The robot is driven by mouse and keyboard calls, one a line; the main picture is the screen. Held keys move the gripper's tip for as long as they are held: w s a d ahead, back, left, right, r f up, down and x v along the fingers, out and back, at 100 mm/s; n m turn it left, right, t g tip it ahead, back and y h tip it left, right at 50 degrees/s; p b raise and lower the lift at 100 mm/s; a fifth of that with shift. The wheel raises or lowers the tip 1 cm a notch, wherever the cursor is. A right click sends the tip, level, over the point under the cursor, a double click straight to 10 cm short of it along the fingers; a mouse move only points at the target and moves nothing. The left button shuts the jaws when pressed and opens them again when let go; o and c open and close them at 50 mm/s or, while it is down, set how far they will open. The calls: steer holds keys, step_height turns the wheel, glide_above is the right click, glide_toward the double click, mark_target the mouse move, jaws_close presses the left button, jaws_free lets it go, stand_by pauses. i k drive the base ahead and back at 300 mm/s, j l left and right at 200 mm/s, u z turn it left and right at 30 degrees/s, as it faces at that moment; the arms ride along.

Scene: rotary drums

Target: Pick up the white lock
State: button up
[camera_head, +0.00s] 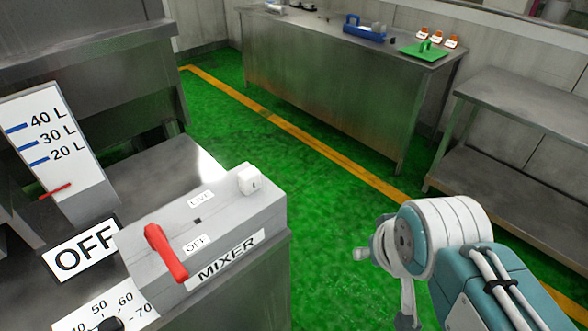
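A small white block with a dark mark on its front, which looks like the white lock (249,180), sits on top of the grey MIXER switch box (262,207), at its far right corner by the LIVE label. A red lever (167,254) on the same box lies at the OFF label. My gripper (384,285) is at the lower right, apart from the lock and to its right, above the green floor. My own arm partly hides the gripper, so its opening is unclear. I see nothing held in it.
A steel table (320,95) at the back bears a blue carrier (364,30), a green board (424,50) and small orange-and-white items (437,37). A steel shelf unit (525,105) stands at the right. Green floor (330,215) lies clear between the box and my gripper.

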mark_target(249, 179)
steer(key=l+z, duration=0.4)
steer(key=i+l+z, duration=0.15)
steer(key=l+z, duration=0.25)
steer(key=i+l+z, duration=0.15)
steer(key=l+z, duration=0.3)
steer(key=i+l+u, duration=0.2)
steer(key=i, duration=0.2)
steer(key=i+l+u, duration=0.15)
steer(key=i, duration=0.25)
steer(key=i+j+u, duration=0.1)
steer(key=u, duration=0.35)
steer(key=i+u, duration=0.3)
steer(key=u, duration=0.2)
steer(key=i+u, duration=0.15)
steer(key=u, duration=0.3)
steer(key=i+u, duration=0.15)
steer(key=u, duration=0.25)
steer(key=i+u, duration=0.15)
steer(key=u, duration=0.25)
steer(key=i+u, duration=0.15)
steer(key=u, duration=0.25)
steer(key=i+l+u, duration=0.1)
steer(key=u, duration=0.3)
steer(key=i+u, duration=0.35)
steer(key=i+l+u, duration=0.15)
steer(key=u, duration=0.15)
steer(key=i+l+u, duration=0.2)
steer(key=u, duration=0.15)
steer(key=i, duration=0.05)
